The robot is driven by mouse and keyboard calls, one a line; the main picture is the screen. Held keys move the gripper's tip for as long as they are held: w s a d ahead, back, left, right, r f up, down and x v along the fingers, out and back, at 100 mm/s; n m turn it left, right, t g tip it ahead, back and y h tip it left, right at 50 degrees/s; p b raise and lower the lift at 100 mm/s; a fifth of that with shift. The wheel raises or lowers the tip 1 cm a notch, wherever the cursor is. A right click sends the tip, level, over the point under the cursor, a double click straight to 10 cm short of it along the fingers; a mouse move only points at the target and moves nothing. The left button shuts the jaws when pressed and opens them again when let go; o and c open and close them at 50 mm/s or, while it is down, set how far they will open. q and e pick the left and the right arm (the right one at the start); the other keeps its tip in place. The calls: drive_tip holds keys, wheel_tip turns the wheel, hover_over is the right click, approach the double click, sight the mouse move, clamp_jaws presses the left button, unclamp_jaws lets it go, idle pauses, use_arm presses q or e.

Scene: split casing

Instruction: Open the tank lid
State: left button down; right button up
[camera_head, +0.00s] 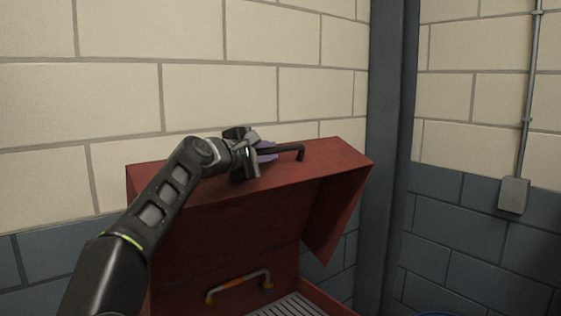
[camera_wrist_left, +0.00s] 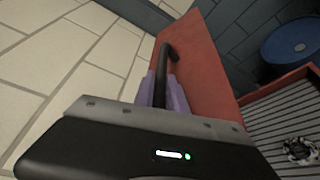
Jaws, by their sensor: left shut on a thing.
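The red tank lid (camera_head: 335,160) is tilted up and open over the red tank body (camera_head: 335,303) in the head view. The lid also shows in the left wrist view (camera_wrist_left: 205,75). A black bar handle (camera_head: 298,150) sits on the lid's upper face. My left gripper (camera_head: 266,151) has its purple fingers shut on this handle, and in the left wrist view the handle (camera_wrist_left: 165,62) runs between the fingers. The gripper hides the handle's left end. My right gripper is in neither view.
A slatted grate (camera_head: 290,307) lies inside the tank, with an orange-and-grey handle (camera_head: 238,286) near it. A brick wall (camera_head: 110,95) stands close behind, with a dark column (camera_head: 390,150) at right. A blue drum (camera_wrist_left: 292,45) stands beyond the tank.

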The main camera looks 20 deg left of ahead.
use_arm(q)
drive_tip(key=shift+w+a, duration=0.2)
drive_tip(key=c, duration=1.4)
unclamp_jaws()
drive_tip(key=shift+o, duration=0.2)
